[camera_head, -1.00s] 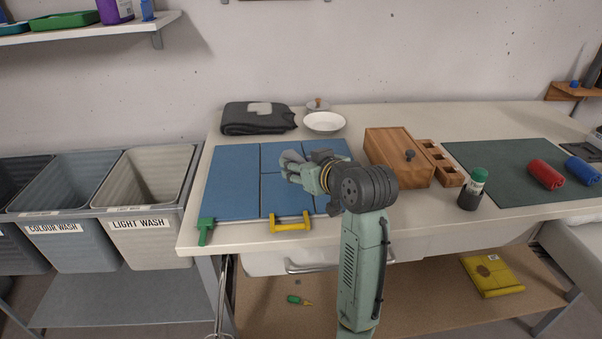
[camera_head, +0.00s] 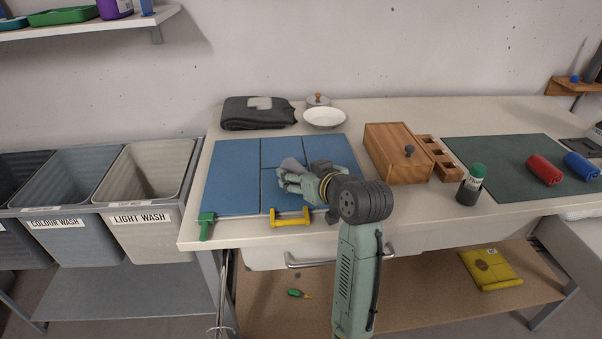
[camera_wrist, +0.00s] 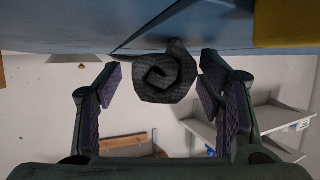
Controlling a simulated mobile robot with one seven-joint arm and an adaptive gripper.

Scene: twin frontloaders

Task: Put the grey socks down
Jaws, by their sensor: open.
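The grey socks (camera_wrist: 165,80) are a dark grey roll with a spiral end. In the wrist view, which is upside down, they sit against the blue mat (camera_wrist: 90,30), between my gripper's two fingers. Gaps show between the roll and the finger pads on both sides. My gripper (camera_wrist: 160,84) is open around the socks. In the head view my gripper (camera_head: 284,180) is low over the right part of the blue mat (camera_head: 228,185), behind the yellow handle. Its fingers hide most of the socks there.
A yellow handle (camera_head: 290,218) and a green-handled tool (camera_head: 206,226) lie at the mat's front edge. A folded dark garment (camera_head: 258,114) and white dish (camera_head: 324,118) are behind. A wooden box (camera_head: 395,150) stands right. The mat's left panel is clear.

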